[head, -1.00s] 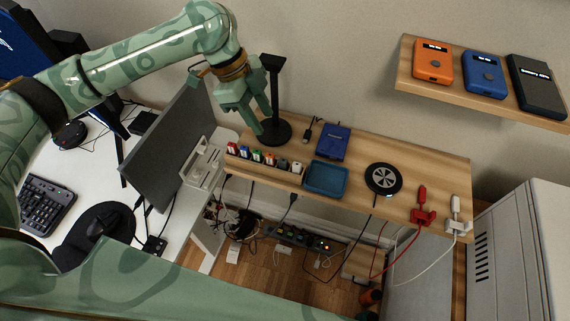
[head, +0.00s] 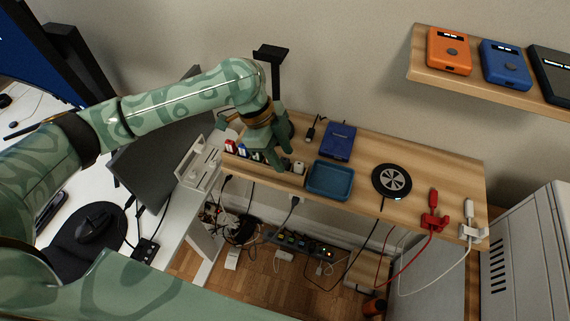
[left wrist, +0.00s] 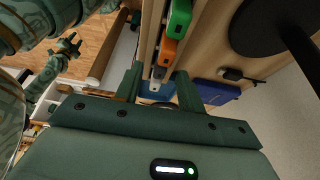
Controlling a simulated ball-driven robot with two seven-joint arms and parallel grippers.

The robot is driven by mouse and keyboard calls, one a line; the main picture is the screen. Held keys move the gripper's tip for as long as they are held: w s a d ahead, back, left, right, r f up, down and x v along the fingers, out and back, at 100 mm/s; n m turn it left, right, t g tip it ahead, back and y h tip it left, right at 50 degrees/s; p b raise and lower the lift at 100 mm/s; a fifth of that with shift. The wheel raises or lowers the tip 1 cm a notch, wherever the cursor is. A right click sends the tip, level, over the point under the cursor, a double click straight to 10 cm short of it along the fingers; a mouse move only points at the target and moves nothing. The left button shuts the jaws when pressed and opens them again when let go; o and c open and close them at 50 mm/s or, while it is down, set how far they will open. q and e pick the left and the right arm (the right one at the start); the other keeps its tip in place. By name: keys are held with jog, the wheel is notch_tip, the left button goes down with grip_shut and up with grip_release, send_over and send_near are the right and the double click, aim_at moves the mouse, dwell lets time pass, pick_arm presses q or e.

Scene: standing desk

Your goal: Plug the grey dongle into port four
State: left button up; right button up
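The dongle rack (head: 262,172) stands along the front left of the wooden shelf. My left gripper (head: 281,168) is above the rack beside the white dongle and hides the grey dongle in the head view. In the left wrist view, the grey dongle (left wrist: 158,72) sits between the orange (left wrist: 168,48) and white (left wrist: 155,88) ones, in the gap between my open fingers (left wrist: 158,84). Contact cannot be told. My right gripper (left wrist: 66,47) appears small and far off. I cannot identify port four.
A blue tray (head: 329,181), a dark blue box (head: 339,141) and a round black pad (head: 392,181) lie on the shelf. A black stand (head: 276,90) rises behind my left gripper. Red (head: 432,215) and white (head: 470,225) cabled plugs are at the right end.

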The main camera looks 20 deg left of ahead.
pick_arm(q)
grip_shut()
jog(key=shift+r, duration=0.1)
